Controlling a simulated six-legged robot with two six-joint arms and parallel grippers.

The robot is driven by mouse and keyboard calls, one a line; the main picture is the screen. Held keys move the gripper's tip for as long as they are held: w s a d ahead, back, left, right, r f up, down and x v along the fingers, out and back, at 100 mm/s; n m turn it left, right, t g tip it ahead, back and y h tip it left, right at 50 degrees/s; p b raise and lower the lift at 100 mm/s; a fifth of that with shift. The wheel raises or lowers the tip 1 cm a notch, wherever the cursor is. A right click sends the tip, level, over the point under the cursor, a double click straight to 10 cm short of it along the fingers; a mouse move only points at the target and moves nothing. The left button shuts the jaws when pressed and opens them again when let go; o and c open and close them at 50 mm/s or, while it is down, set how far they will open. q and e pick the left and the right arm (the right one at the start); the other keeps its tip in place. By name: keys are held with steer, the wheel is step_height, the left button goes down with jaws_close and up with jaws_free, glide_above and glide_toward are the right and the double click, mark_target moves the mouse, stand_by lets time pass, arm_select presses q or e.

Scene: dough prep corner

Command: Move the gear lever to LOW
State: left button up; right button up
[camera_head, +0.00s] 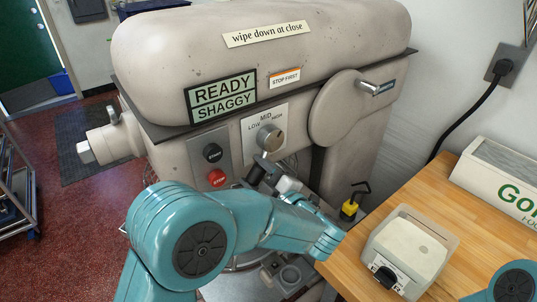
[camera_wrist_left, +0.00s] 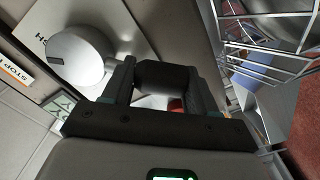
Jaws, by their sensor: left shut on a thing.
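The gear lever's round metal hub (camera_head: 270,138) sits on a pale plate (camera_head: 254,149) marked LOW, MID and HIGH on the mixer's front (camera_head: 190,155). In the left wrist view the hub is at upper left and the lever's black grip (camera_wrist_left: 163,77) lies between my fingers. My left gripper (camera_head: 259,169) is just below the hub, shut on that grip. It also shows in the left wrist view (camera_wrist_left: 163,88). My right gripper is out of view.
Black START and red STOP (camera_head: 217,178) buttons sit left of the plate. A wire guard (camera_wrist_left: 265,50) shows at right in the wrist view.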

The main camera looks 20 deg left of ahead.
arm_select(q)
steer(key=shift+w+d+f+n+b, duration=0.35)
steer(key=shift+n+b, duration=0.25)
steer(key=shift+b, duration=0.8)
steer(key=shift+w+d+f+n+b, duration=0.1)
steer(key=shift+w+f+n+b, duration=0.3)
steer(key=shift+b, duration=0.6)
steer(key=shift+s+r+n, duration=0.1)
steer(key=shift+r+n, duration=0.15)
steer(key=shift+n, duration=0.05)
steer(key=shift+d+f+b, duration=0.15)
steer(key=shift+f+b, duration=0.05)
steer(key=shift+b, duration=0.55)
steer(key=n+b, duration=0.1)
steer(key=w+n+b, duration=0.1)
steer(key=b, duration=0.1)
steer(key=shift+d+f, duration=0.2)
steer(key=shift+d, duration=0.15)
steer(key=shift+w, duration=0.1)
steer(key=shift+r+n, duration=0.1)
steer(key=shift+n, duration=0.2)
